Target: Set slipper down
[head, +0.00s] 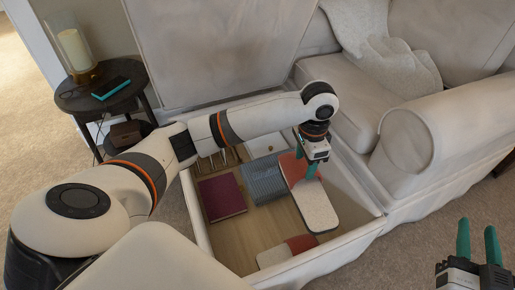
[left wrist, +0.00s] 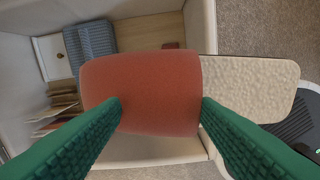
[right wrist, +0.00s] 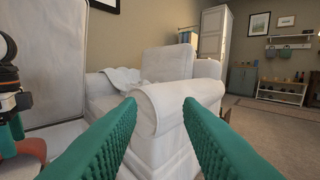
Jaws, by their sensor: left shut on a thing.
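A slipper (head: 318,207) with a red upper and a pale speckled sole is in my left gripper (head: 309,171), over the right side of an open storage ottoman (head: 362,223). In the left wrist view the green fingers are on either side of the red upper (left wrist: 145,92), and the pale sole (left wrist: 250,85) extends to the right. A second red and pale slipper (head: 286,251) lies inside the box at its near end. My right gripper (head: 478,245) is open and empty at the lower right, outside the box; its spread fingers show in the right wrist view.
Inside the box are a dark red book (head: 222,196), a folded blue-grey cloth (head: 263,180) and a white box (head: 265,143). The raised lid (head: 220,45) stands behind. A sofa (head: 425,130) is at the right, a side table (head: 105,98) at the left.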

